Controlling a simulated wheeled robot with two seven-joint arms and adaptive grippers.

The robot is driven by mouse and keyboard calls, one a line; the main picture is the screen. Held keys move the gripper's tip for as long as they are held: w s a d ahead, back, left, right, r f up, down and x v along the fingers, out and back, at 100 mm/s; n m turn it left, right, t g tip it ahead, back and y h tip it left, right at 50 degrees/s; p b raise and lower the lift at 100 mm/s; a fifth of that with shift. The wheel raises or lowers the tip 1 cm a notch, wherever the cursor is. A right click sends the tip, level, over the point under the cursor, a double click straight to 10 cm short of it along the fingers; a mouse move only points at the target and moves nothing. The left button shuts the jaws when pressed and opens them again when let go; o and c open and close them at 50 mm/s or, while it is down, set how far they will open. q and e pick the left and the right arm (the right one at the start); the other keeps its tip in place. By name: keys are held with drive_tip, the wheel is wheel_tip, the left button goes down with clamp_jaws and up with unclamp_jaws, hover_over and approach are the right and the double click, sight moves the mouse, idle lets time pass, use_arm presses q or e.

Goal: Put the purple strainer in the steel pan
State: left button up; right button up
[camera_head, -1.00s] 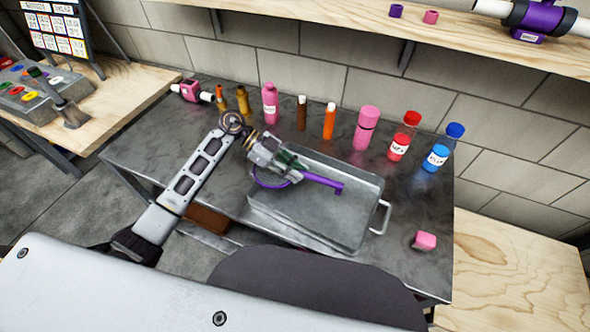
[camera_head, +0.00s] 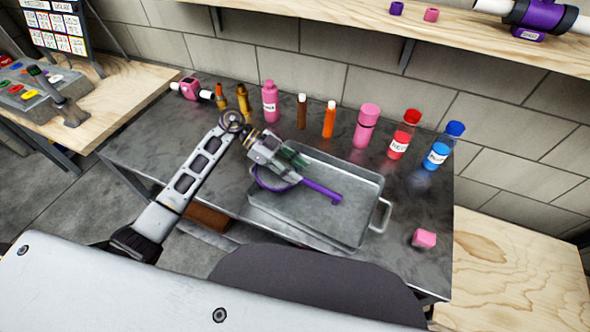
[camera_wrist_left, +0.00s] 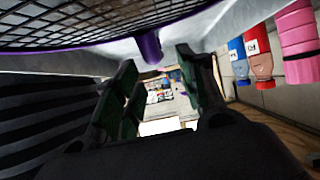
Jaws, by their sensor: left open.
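The purple strainer (camera_head: 323,192) is at the left part of the steel pan (camera_head: 345,228). Its rim shows left of and below my left gripper (camera_head: 297,166), and its handle points right over the pan floor. In the left wrist view the dark mesh (camera_wrist_left: 85,28) fills the top, and the purple handle (camera_wrist_left: 151,47) shows near the gap between my left fingertips (camera_wrist_left: 156,62). The left gripper is open, with its green-padded fingers apart over the pan's left side. It hides part of the rim and handle. I cannot tell whether the strainer fully rests in the pan. My right gripper is not in view.
Several bottles line the table's back, including a pink bottle (camera_head: 367,127), a red-capped bottle (camera_head: 404,134) and a blue-capped bottle (camera_head: 443,146). A pink block (camera_head: 425,238) lies right of the pan. A shelf (camera_head: 450,30) runs above. The metal table (camera_head: 160,145) is clear at left.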

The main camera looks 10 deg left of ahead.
use_arm(q)
drive_tip(key=v, duration=1.2)
drive_tip(key=shift+r, duration=0.2)
idle(1.3)
drive_tip(key=shift+s+f, duration=0.1)
drive_tip(key=shift+s, duration=0.05)
